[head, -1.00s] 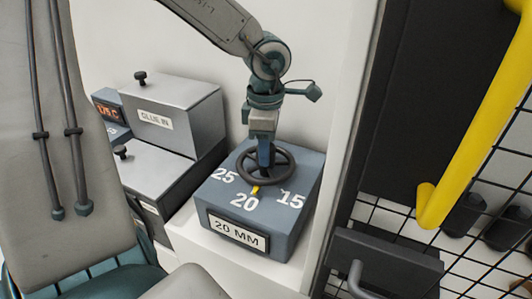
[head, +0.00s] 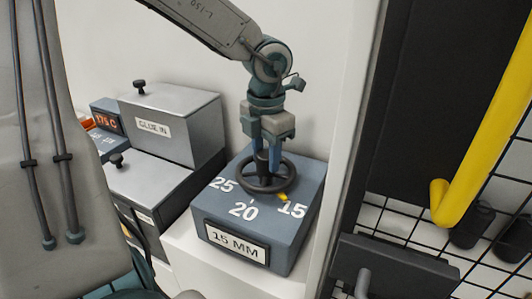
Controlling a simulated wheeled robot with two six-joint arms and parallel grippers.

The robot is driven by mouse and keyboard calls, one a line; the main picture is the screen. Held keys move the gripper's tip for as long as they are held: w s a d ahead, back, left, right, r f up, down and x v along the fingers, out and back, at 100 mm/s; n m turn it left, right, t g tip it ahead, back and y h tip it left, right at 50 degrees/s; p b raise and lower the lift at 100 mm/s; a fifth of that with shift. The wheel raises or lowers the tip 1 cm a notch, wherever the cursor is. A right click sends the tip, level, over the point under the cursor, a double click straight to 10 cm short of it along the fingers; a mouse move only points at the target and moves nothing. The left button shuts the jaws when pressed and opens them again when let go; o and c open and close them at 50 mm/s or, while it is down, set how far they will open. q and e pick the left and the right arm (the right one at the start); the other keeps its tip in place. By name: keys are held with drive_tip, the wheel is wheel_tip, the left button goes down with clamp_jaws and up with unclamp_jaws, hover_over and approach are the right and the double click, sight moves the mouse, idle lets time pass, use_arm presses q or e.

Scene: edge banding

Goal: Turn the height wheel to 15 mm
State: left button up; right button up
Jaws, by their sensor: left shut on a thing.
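The dark height wheel (head: 283,183) sits on top of a blue-grey box (head: 303,212) with white marks 25, 20 and 15. A yellow pointer (head: 283,197) at the wheel's front right points close to the 15 mark (head: 292,210). The display (head: 236,243) on the box front reads 15 MM. My left gripper (head: 268,157) comes down from above, its two fingers shut on the wheel's central hub. The fingers hide part of the hub and the far rim. My right gripper is not in view.
Left of the wheel box stand a grey GLUE IN box (head: 170,125) and a small unit with a red 175 C display (head: 106,122). A white panel edge (head: 345,150) rises close on the right. Beyond it are a yellow bar (head: 490,120) and a dark grid (head: 400,228).

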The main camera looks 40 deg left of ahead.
sight(266, 153)
use_arm(q)
drive_tip(key=shift+n, duration=0.5)
drive_tip(key=o, duration=1)
wheel_tip(266, 153, up, 11)
drive_tip(key=p, duration=1.1)
drive_tip(key=shift+f, duration=0.1)
